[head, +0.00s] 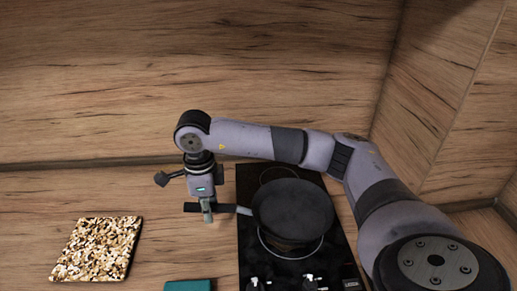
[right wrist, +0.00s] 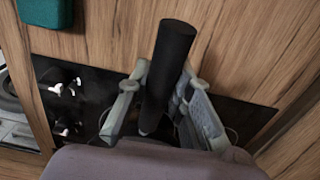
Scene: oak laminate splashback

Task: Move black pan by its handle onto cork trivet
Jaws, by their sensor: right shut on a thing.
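The black pan (head: 295,212) is over the black hob in the head view, its handle pointing left. I cannot tell for sure whether its base touches the hob. My right gripper (head: 208,210) is shut on the handle, to the left of the pan body. In the right wrist view the dark handle (right wrist: 172,55) stands between the two grey fingers of my right gripper (right wrist: 160,100). The cork trivet (head: 95,250), a speckled tan square, lies flat and bare on the counter at lower left, apart from the pan. My left gripper is not in view.
The hob (head: 255,235) has knobs (head: 305,282) at its front edge. A teal object (head: 188,286) lies on the counter between trivet and hob, and shows in the right wrist view (right wrist: 45,12). Wooden walls (head: 440,90) close the back and right. Bare counter (head: 165,235) lies between trivet and gripper.

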